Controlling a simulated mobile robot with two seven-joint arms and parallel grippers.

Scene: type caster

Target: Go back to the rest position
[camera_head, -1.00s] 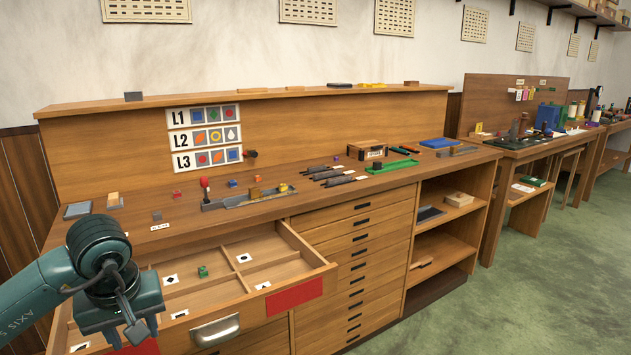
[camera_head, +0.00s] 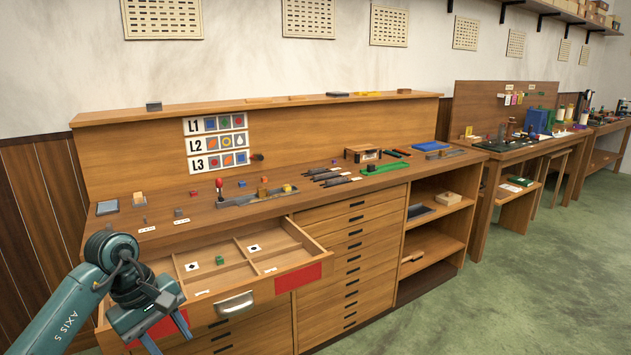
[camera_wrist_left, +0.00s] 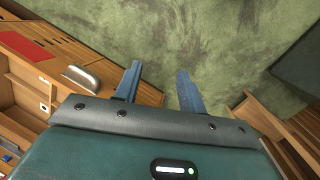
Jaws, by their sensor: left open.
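My left gripper (camera_head: 170,335) is at the lower left in the head view, in front of the open drawer (camera_head: 285,265) of the workbench. In the left wrist view its two blue-grey fingers (camera_wrist_left: 160,88) are apart with nothing between them, above the green floor. The drawer front, with its red panel and handle (camera_wrist_left: 82,76), is at the left of that view, apart from the fingers. My right gripper is not in view.
The workbench top (camera_head: 190,232) bears several small blocks, a grey tray (camera_head: 250,200), dark tools and a green tray (camera_head: 386,167). A board with rows L1 to L3 (camera_head: 215,142) is behind. Open shelves (camera_head: 436,222) are at the right. The green floor (camera_head: 520,270) is clear.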

